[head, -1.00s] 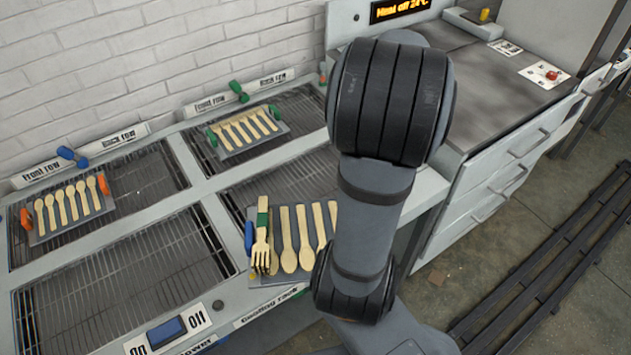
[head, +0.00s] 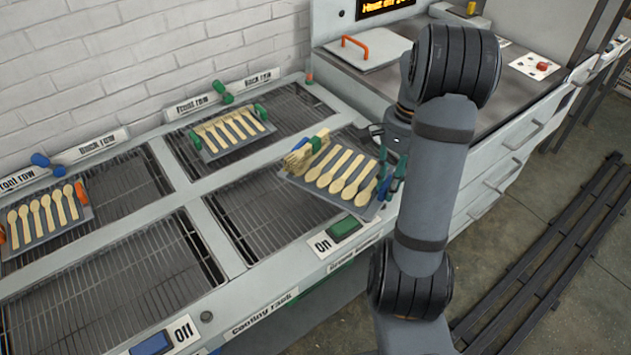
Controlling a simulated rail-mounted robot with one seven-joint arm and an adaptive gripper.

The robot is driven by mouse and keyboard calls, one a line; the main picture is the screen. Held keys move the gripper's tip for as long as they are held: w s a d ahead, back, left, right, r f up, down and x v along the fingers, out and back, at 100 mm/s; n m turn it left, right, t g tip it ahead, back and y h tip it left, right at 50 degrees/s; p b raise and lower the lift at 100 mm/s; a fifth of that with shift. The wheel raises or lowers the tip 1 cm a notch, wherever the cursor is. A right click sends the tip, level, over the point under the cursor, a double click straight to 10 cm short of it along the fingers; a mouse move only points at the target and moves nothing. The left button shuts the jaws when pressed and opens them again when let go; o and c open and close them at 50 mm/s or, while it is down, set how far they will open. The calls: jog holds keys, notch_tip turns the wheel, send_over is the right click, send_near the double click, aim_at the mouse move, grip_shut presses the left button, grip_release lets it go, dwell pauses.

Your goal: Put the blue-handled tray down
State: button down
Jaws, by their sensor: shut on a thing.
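The grey tray (head: 340,203) carries several wooden spoons and a bundle of wooden forks (head: 303,155) with a green band. It is over the right front rack section (head: 250,215), near the section's right end; I cannot tell whether it touches the rack. My gripper (head: 388,167) is shut on the tray's right end.
A green-handled tray of spoons (head: 205,153) lies on the rack behind. An orange-handled tray (head: 14,256) lies at left. The left front section (head: 100,295) is bare. A green switch (head: 343,229) and a white lid with an orange handle (head: 365,52) are nearby.

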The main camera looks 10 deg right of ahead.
jog(key=m, duration=0.3)
jog(key=shift+w+a, duration=0.1)
jog(key=shift+w, duration=0.1)
jog(key=shift+a+m, duration=0.15)
jog(key=shift+m, duration=0.15)
jog(key=w+a+f, duration=0.2)
jog(key=a, duration=0.1)
jog(key=w+a+f+p, duration=0.1)
jog(key=w+a+f, duration=0.1)
jog(key=a, duration=0.1)
jog(key=w+a+f, duration=0.2)
jog(key=a, duration=0.1)
jog(key=shift+a+f+p, duration=0.25)
jog(key=shift+f+p, duration=0.1)
jog(key=shift+f, duration=0.05)
jog(key=shift+a+f+p, duration=0.1)
jog(key=shift+f+p, duration=0.2)
jog(key=shift+f, duration=1.8)
jog(key=shift+f, duration=0.15)
jog(key=c, duration=1.5)
grip_release()
